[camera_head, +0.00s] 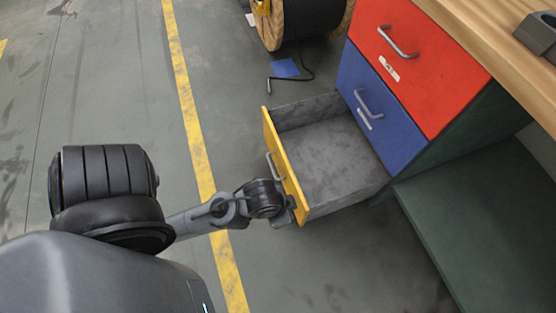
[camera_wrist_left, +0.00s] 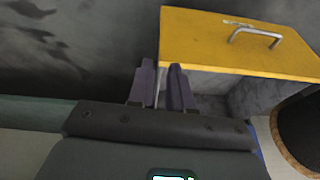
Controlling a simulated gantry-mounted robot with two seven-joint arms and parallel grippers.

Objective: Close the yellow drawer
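The yellow drawer (camera_head: 286,165) is the lowest of the cabinet and is pulled well out. Its yellow front has a grey bar handle, and its grey inside looks empty. My left gripper (camera_head: 290,208) is at the near end of the yellow front, beside its corner. In the left wrist view, the yellow front (camera_wrist_left: 235,45) with its handle is ahead. The dark fingers of my left gripper (camera_wrist_left: 160,82) stand slightly apart at the front's left corner. A narrow pale strip shows between them; contact is unclear. My right gripper is in neither view.
A blue drawer (camera_head: 372,112) and a red drawer (camera_head: 420,60) above are shut. A wooden worktop (camera_head: 490,40) lies over them. A cable spool (camera_head: 300,22) stands behind. The floor left of the drawer is clear, with a yellow line (camera_head: 185,95).

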